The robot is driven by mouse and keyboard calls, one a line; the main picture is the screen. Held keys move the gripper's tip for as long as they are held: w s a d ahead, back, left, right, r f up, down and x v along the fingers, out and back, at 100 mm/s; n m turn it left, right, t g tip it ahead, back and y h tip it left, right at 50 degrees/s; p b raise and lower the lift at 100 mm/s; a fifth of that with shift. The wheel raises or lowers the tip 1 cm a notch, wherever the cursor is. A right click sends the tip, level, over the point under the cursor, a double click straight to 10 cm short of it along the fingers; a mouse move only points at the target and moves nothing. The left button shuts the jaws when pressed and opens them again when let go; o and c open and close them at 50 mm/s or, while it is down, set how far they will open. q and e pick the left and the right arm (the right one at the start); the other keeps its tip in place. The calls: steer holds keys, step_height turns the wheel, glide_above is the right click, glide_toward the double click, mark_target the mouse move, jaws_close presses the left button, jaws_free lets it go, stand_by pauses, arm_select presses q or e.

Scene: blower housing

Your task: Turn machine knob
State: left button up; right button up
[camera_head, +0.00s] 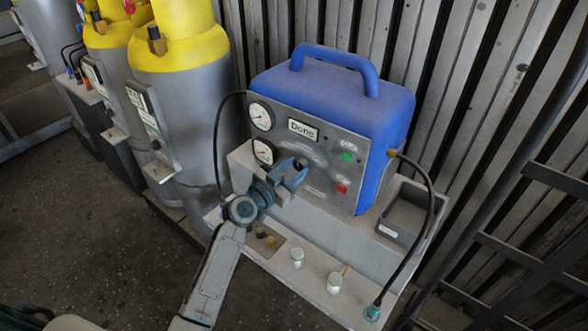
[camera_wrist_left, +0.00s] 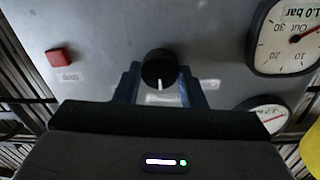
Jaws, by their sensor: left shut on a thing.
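The blue machine (camera_head: 340,100) stands on a grey bench with its grey front panel facing me. Its black round knob (camera_wrist_left: 159,69) with a white mark shows in the left wrist view, where the mark points down toward my gripper. My left gripper (camera_head: 296,172) reaches the panel, and its blue fingers also show in the left wrist view (camera_wrist_left: 160,85), one on each side of the knob. It is shut on the knob. In the head view the fingers hide the knob. The panel's display (camera_head: 303,130) reads "Done". My right gripper is not in view.
Two gauges (camera_head: 261,116) sit left on the panel; green (camera_head: 347,156) and red (camera_head: 341,188) buttons sit right. Yellow-topped cylinders (camera_head: 180,80) stand left. Small jars (camera_head: 297,257) and a hose (camera_head: 432,210) are on the bench front. A dark rack (camera_head: 530,175) is at right.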

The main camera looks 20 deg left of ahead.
arm_select(q)
steer(key=shift+n, duration=0.3)
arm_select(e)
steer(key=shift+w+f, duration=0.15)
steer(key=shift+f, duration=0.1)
arm_select(q)
steer(key=shift+f+n+b, duration=0.15)
steer(key=shift+n+b, duration=0.55)
steer(key=shift+n, duration=0.3)
steer(key=n+b, duration=0.1)
steer(key=n, duration=0.2)
steer(key=shift+n+t, duration=0.3)
steer(key=n, duration=0.2)
steer(key=shift+n, duration=2)
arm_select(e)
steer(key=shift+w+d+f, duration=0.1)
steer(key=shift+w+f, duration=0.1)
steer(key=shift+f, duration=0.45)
arm_select(q)
steer(key=o, duration=1)
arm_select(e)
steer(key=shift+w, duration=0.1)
arm_select(q)
steer(key=shift+s, duration=0.1)
